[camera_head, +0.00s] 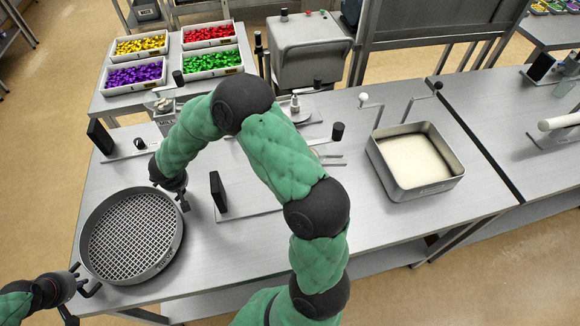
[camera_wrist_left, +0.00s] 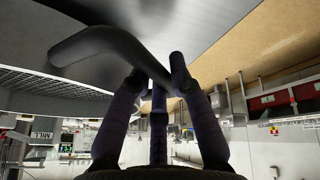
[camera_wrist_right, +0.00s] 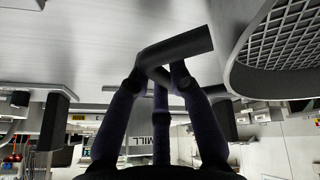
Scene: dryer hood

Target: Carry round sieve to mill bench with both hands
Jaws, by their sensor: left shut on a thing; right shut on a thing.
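The round sieve (camera_head: 128,240) has a grey rim and a wire mesh. It is at the bench's left end, level or nearly so; I cannot tell whether it touches the top. My left gripper (camera_head: 78,288) is shut on its near-left handle, a dark bar (camera_wrist_left: 95,42) in the left wrist view. My right gripper (camera_head: 180,196) is shut on the opposite handle, a dark bar (camera_wrist_right: 185,44) in the right wrist view. The mesh also shows in the right wrist view (camera_wrist_right: 290,40). The mill bench (camera_head: 250,245) is a long grey metal table. My right arm hides its middle.
A square pan of pale material (camera_head: 415,160) stands right of my arm. A black upright plate (camera_head: 218,192) stands close right of the sieve; another (camera_head: 100,137) is behind it. Trays of coloured pieces (camera_head: 135,75) are at the back. Bare top lies below the square pan.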

